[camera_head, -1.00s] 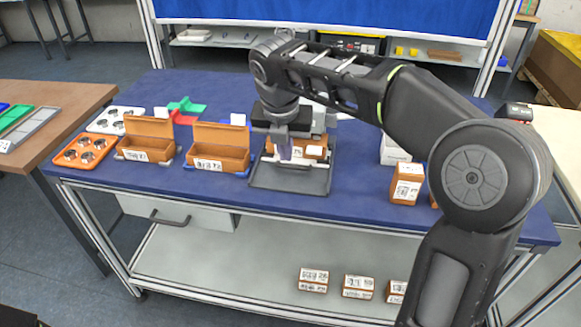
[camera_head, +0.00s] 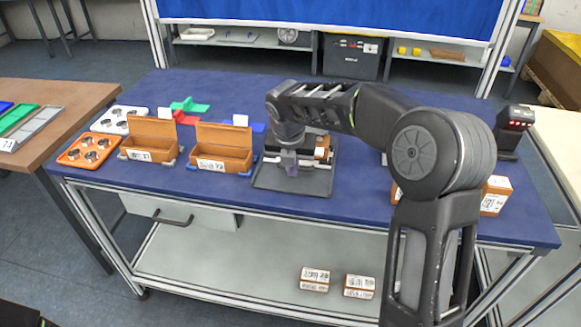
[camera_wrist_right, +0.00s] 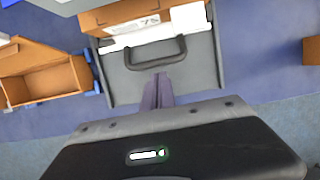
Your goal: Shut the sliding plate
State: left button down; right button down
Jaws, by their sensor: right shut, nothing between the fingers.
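The grey sliding plate (camera_head: 270,184) lies near the table's front edge, right of the two open brown boxes. My left gripper is not in view.
Two open brown boxes (camera_head: 222,140) (camera_head: 152,131), an orange tray (camera_head: 88,152) and a white tray (camera_head: 112,120) stand to the left. A labelled box (camera_head: 495,195) and a black device (camera_head: 513,128) are on the right. Free blue table (camera_head: 365,195) lies right of the plate.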

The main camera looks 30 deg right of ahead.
jog(key=shift+w+d, duration=0.2)
jog(key=shift+w, duration=0.05)
jog(key=shift+w+d+r+p, duration=0.1)
jog(key=shift+w+p, duration=0.05)
jog(key=shift+p, duration=0.15)
jog(key=shift+w+d+r+p, duration=0.1)
jog(key=shift+w+d+p, duration=0.6)
jog(key=shift+p, duration=0.25)
jog(key=shift+w, duration=0.25)
jog(key=shift+d+f, duration=0.1)
jog(key=shift+f, duration=0.1)
jog(key=shift+s, duration=0.1)
